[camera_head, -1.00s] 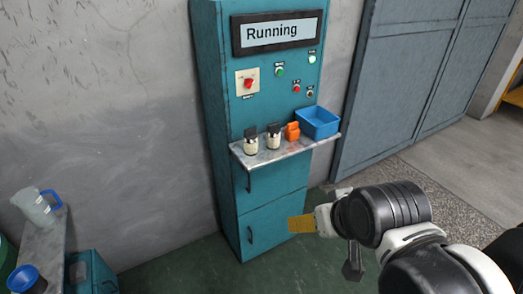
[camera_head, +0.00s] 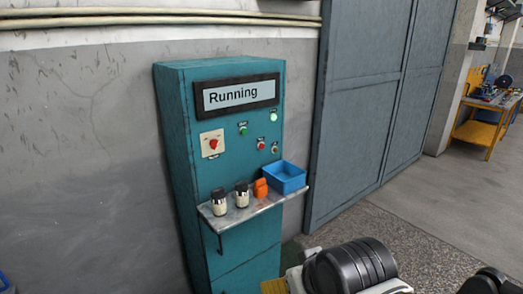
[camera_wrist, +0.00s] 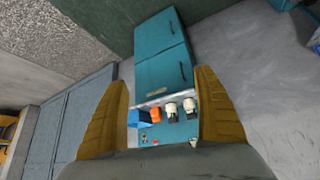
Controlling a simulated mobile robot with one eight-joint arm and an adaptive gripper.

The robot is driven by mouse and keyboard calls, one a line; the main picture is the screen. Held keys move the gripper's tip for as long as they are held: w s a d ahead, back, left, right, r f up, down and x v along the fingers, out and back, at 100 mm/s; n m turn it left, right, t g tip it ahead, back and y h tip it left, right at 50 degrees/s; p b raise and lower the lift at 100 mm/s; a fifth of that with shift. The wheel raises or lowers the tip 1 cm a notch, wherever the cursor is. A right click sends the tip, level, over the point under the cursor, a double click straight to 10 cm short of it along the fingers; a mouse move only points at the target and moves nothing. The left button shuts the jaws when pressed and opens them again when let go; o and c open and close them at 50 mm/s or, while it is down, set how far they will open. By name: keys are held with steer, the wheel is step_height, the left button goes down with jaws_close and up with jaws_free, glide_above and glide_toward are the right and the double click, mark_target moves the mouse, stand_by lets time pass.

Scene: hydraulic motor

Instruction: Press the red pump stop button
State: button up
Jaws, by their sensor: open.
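A teal control cabinet (camera_head: 235,245) stands against the wall, with a display (camera_head: 238,94) reading "Running". A small red button (camera_head: 261,144) sits on its face, below a green button (camera_head: 243,129) and a lit green lamp (camera_head: 274,117). Their labels are too small to read. A red rotary switch (camera_head: 212,143) on a cream plate is further left. In the wrist view the cabinet (camera_wrist: 162,65) appears upside down between the two yellow fingers of my gripper (camera_wrist: 162,78), which is open and empty. My gripper is apart from the cabinet; its end is partly cut off in the head view.
A shelf (camera_head: 240,213) juts out below the buttons. It holds two jars (camera_head: 219,202) (camera_head: 242,195), an orange item (camera_head: 260,188) and a blue bin (camera_head: 285,177). A grey door (camera_head: 365,100) and open floor lie to the right; a yellow workbench (camera_head: 485,115) is further back.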

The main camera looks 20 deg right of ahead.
steer(key=shift+c, duration=0.2)
jaws_close()
stand_by(1.3)
